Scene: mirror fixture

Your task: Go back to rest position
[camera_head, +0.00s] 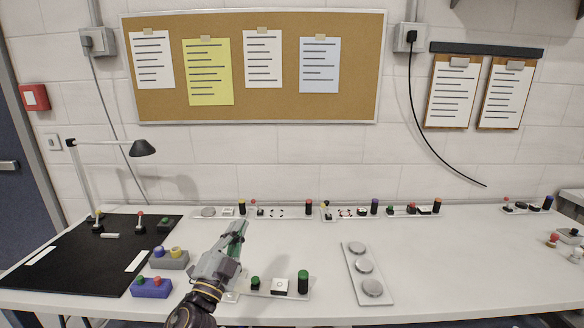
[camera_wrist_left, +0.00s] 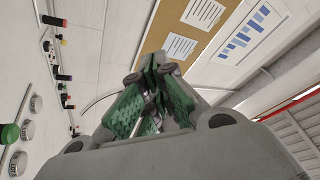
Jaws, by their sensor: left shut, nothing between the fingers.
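My left gripper (camera_head: 238,232) reaches in from the bottom of the head view, over the front middle-left of the white table (camera_head: 420,250). Its fingers point toward the back wall. In the left wrist view the green-padded fingers (camera_wrist_left: 155,72) are closed together with nothing between them. The gripper is above a white strip (camera_head: 266,290) with a green button, a white switch block and a green cylinder, and hides the strip's left part. My right gripper is in neither view.
A panel with round grey discs (camera_head: 367,268) lies right of the gripper. Grey (camera_head: 170,259) and blue (camera_head: 151,288) button boxes stand to the left, beside a black mat (camera_head: 60,262) with a lamp (camera_head: 143,148). Button strips line the back. The table's centre right is clear.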

